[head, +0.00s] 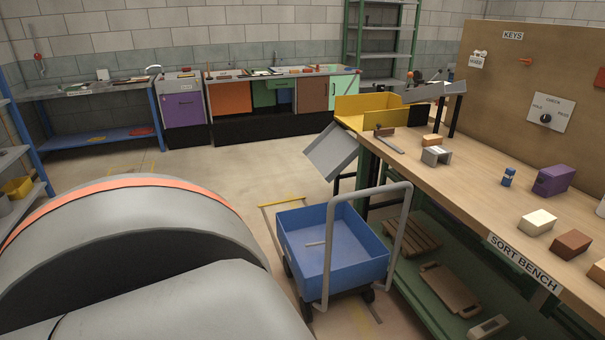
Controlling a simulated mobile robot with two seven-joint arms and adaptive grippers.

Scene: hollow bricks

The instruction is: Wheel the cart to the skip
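The cart (350,268) is a blue open box on dark wheels with a tall grey push handle. It stands on the floor beside the sort bench, in the middle of the head view. A small light rod-like thing lies on its blue floor. A thin yellow bar with legs shows just behind its far left side. No skip can be clearly made out in this view. A large grey rounded part of mine with an orange band fills the lower left. Neither gripper shows in the head view.
The sort bench (470,170) on the right holds several bricks, a yellow tray (375,112) and a tilted grey chute (331,150). A lower shelf under it carries wooden boards. Cabinets (182,108) line the back wall. The floor (200,170) between is clear.

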